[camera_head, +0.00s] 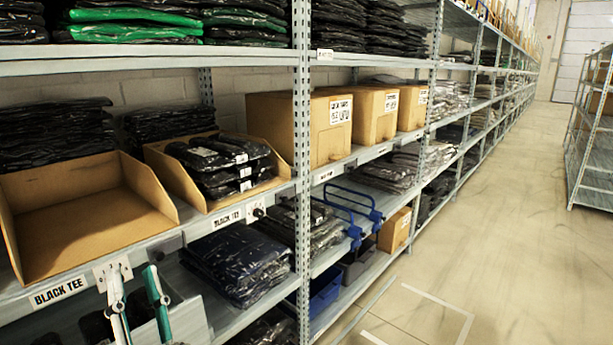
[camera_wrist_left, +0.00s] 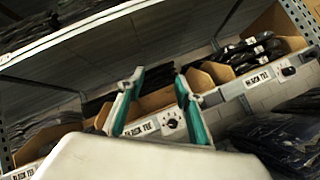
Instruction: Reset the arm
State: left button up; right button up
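My left gripper (camera_head: 132,271) is at the lower left of the head view, in front of the shelf edge with a BLACK TEE label (camera_head: 59,292). Its two fingers, pale with teal, stand apart with nothing between them. The left wrist view shows the same open gripper (camera_wrist_left: 160,76), pointing at the shelf front with its label (camera_wrist_left: 141,128) and a round dial (camera_wrist_left: 171,121). Whether a fingertip touches the shelf edge I cannot tell. My right gripper is in neither view.
An empty open cardboard bin (camera_head: 85,225) sits above the gripper. A second bin (camera_head: 206,190) holds black bagged garments (camera_head: 225,163). Dark bagged garments (camera_head: 236,263) lie on the lower shelf. A steel upright (camera_head: 302,150) stands to the right. The aisle floor (camera_head: 500,220) is clear.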

pick_arm(q)
jog(key=s+d+f+m+g+h+p, duration=0.15)
jog(key=d+f+m+h, duration=0.45)
jog(key=f+m+h, duration=0.65)
jog(key=s+d+f+m+g+h+p, duration=0.2)
jog(key=d+f+m+h, duration=0.45)
jog(key=m, duration=1.15)
jog(key=s+a+f+m+g+y+p, duration=0.1)
jog(key=s+a+f+m+g, duration=0.1)
jog(key=s+f, duration=0.4)
jog(key=s+a+f+m+g+y+p, duration=0.1)
jog(key=s+f+m+g, duration=0.4)
jog(key=f, duration=0.9)
jog(key=s+a+m+p, duration=0.1)
jog(key=s+a, duration=0.1)
jog(key=shift+s+a+f, duration=0.2)
jog(key=shift+s+f, duration=0.1)
jog(key=shift+f, duration=0.1)
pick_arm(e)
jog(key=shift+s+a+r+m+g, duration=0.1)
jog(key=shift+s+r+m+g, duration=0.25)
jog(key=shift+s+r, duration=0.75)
pick_arm(q)
jog(key=shift+m, duration=0.25)
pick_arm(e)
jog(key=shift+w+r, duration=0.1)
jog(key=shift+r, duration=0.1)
